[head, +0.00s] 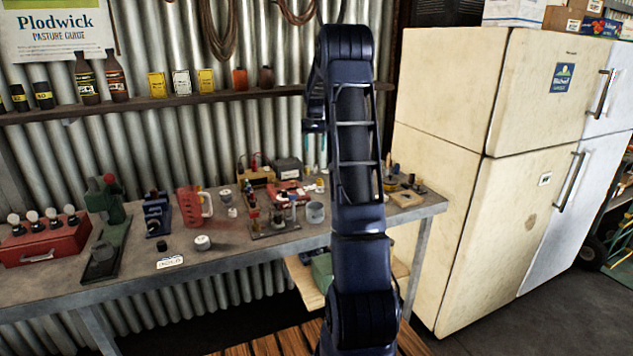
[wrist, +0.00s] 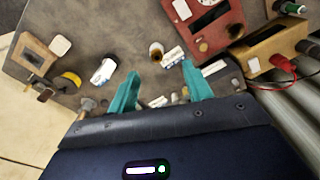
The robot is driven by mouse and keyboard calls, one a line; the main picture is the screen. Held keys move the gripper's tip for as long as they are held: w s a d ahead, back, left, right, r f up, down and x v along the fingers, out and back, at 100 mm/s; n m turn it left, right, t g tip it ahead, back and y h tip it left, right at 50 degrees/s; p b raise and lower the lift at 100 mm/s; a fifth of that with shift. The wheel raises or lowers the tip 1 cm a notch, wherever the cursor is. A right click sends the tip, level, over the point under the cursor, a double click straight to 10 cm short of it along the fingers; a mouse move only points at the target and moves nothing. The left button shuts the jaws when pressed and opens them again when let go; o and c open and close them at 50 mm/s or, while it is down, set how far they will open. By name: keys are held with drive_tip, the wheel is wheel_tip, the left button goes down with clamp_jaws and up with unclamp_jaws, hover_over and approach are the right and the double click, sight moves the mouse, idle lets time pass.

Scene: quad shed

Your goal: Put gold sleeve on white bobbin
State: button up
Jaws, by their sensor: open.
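In the wrist view, my gripper (wrist: 160,82) is open, with its two teal fingers spread apart and nothing held between them. A small gold-brown ring-like piece (wrist: 155,51), which looks like the gold sleeve, is on the bench beyond the fingertips. A white cylindrical piece (wrist: 103,72) lies left of it, and another white piece (wrist: 172,57) is close to its right side. I cannot tell for sure which is the white bobbin.
The bench (head: 235,262) is crowded. It holds a red box (head: 42,240), a red jug (head: 193,205), a grey mug (head: 315,212) and a wooden block (head: 405,198). A yellow-brown box with a red lead (wrist: 268,52) is at right in the wrist view. A fridge (head: 450,160) stands right.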

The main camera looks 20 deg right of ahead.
drive_tip(key=s+a+r+n+t, duration=0.1)
drive_tip(key=s+a+r, duration=0.35)
drive_tip(key=s, duration=0.35)
drive_tip(key=s+a+r+n, duration=0.1)
drive_tip(key=s+a+r, duration=0.35)
drive_tip(key=s, duration=0.35)
drive_tip(key=s+a+r+t, duration=0.1)
drive_tip(key=s+a+r, duration=0.35)
drive_tip(key=s, duration=0.35)
drive_tip(key=s+a+f+n+t, duration=0.1)
drive_tip(key=s+a+f, duration=0.2)
drive_tip(key=s, duration=0.9)
drive_tip(key=s+a+f+n+t, duration=0.1)
drive_tip(key=s+a+f, duration=0.2)
drive_tip(key=s, duration=0.9)
drive_tip(key=shift+a+f+n, duration=0.15)
drive_tip(key=shift+a+n, duration=0.05)
drive_tip(key=shift+n, duration=0.2)
